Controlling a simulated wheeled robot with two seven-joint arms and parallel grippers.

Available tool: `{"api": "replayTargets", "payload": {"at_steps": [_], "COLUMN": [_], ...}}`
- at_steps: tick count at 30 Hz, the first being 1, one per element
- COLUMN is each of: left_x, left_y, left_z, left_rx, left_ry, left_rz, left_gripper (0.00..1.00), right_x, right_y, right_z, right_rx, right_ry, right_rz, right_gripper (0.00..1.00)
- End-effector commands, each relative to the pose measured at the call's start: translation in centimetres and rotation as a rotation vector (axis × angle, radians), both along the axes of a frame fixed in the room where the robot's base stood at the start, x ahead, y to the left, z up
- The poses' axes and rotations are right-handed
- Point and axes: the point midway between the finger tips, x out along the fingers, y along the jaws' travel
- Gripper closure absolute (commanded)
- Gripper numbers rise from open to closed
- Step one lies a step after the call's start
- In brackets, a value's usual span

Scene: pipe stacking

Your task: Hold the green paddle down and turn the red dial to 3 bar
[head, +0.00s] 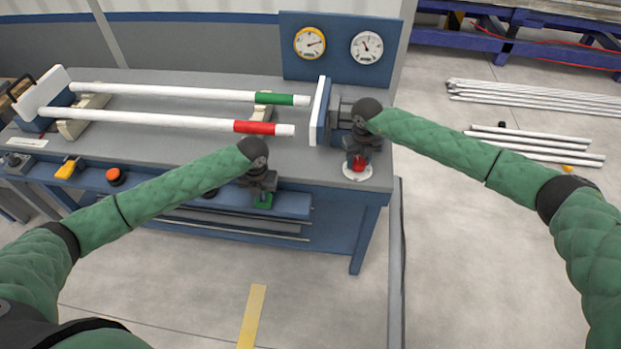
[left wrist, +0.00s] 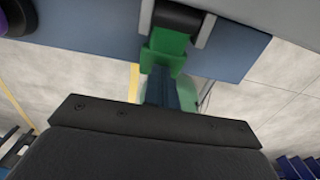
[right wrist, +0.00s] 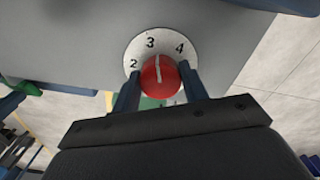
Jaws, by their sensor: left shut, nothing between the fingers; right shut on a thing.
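The red dial (right wrist: 160,78) sits on a white plate (right wrist: 134,53) marked 2, 3 and 4 in the right wrist view. Its white line points up near the 3, seemingly just right of it. My right gripper (right wrist: 158,88) has a finger on each side of the dial, shut on it. In the head view the dial (head: 358,164) is at the bench's front right corner. The green paddle (left wrist: 166,45) hangs at the bench's front edge. My left gripper (left wrist: 160,82) is shut and empty, its fingertips at the paddle; contact is hard to tell. The head view shows the paddle (head: 263,201) below the left gripper (head: 262,188).
A yellow-rimmed gauge (head: 310,43) and a white gauge (head: 367,47) are on the blue back panel. Two white pipes, with a green band (head: 275,98) and a red band (head: 254,127), lie along the bench. An orange-red button (head: 115,176) is on the front edge at left.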

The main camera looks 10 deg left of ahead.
Motion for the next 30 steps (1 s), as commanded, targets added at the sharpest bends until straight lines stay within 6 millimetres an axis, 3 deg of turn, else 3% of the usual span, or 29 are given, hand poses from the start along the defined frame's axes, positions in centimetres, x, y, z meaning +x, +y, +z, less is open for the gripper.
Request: {"api": "replayTargets", "payload": {"at_steps": [5, 11, 24, 30], "left_x": [0.1, 0.1, 0.1, 0.0], "left_y": [0.1, 0.2, 0.1, 0.1], "left_z": [-0.1, 0.2, 3.5, 3.9], "left_rx": [0.002, 0.002, 0.001, 0.001], "left_ry": [-0.001, -0.001, -0.002, 0.0], "left_rz": [0.002, 0.002, 0.0, 0.0], "left_gripper": [1.0, 1.0, 1.0, 1.0], "right_x": [0.0, -0.1, -0.1, -0.1], "right_y": [-0.4, -0.5, -0.5, -0.5], "right_z": [-0.3, -0.4, -0.5, -0.5], "right_rx": [-0.007, -0.008, -0.008, -0.009], "right_ry": [0.003, 0.004, 0.005, 0.005], "right_rz": [0.142, 0.141, 0.139, 0.139], "right_gripper": [0.75, 0.75, 0.75, 0.75]}}
